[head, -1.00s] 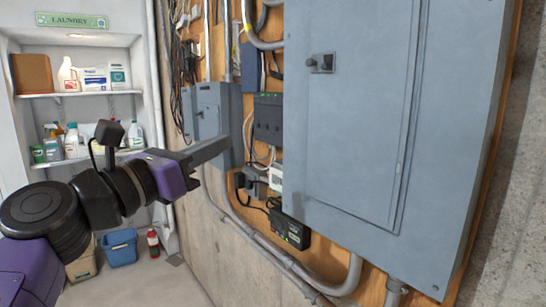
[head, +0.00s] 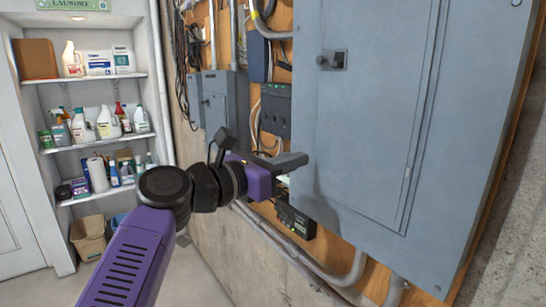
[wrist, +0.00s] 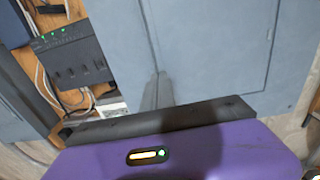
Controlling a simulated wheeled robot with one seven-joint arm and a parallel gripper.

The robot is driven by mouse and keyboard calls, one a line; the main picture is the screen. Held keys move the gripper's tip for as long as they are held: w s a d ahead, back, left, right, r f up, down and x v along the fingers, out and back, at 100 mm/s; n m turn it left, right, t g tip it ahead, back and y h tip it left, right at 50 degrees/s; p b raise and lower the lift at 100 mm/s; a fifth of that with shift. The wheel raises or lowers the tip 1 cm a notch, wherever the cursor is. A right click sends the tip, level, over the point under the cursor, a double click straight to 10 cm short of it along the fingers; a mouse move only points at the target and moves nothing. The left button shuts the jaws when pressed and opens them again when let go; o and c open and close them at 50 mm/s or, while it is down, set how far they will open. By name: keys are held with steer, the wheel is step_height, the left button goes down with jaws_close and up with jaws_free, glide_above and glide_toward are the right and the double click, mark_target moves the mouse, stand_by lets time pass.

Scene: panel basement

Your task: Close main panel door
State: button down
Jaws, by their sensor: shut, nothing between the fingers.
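The main panel (head: 350,215) is a large grey metal box on the right wall. Its door (head: 375,110) looks flush or nearly flush with the front; I cannot tell whether it is latched. A small dark latch (head: 332,60) sits near the door's left edge. My gripper (head: 303,159) is shut and empty, in front of the panel's lower left edge, below the latch. Its shadow falls on the panel. In the wrist view the gripper's dark fingers (wrist: 160,121) cross in front of the grey panel (wrist: 200,70); contact cannot be told.
A smaller grey box (head: 218,103) hangs further left on the wall. A black device (head: 276,110) with green lights and another black unit (head: 295,220) sit beside the panel. Conduits (head: 290,255) run below. Shelves (head: 98,145) with bottles stand at the left back.

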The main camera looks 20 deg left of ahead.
steer(key=shift+p+x, duration=0.45)
steer(key=shift+x, duration=0.95)
